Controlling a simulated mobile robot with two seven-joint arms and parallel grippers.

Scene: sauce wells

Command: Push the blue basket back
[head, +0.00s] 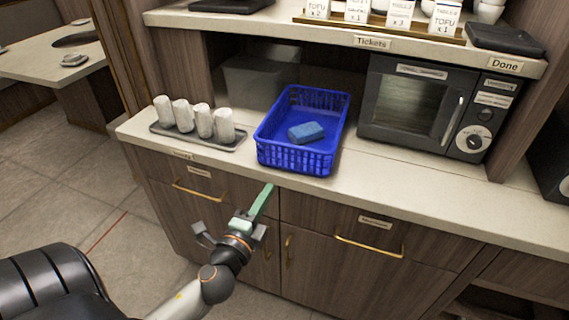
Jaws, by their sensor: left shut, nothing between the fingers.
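The blue basket (270,137) is an open plastic mesh basket standing on the pale counter, close to its front edge. A blue sponge (306,132) lies inside it. My left gripper (266,192) is shut and empty, with its green fingers pointing up and away from me. In the picture it is just below the basket, in front of the cabinet, and it appears apart from the basket. My right gripper is not in view.
A grey tray (231,146) with several rolled white towels (183,116) stands left of the basket. A black microwave (412,105) stands to the right.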

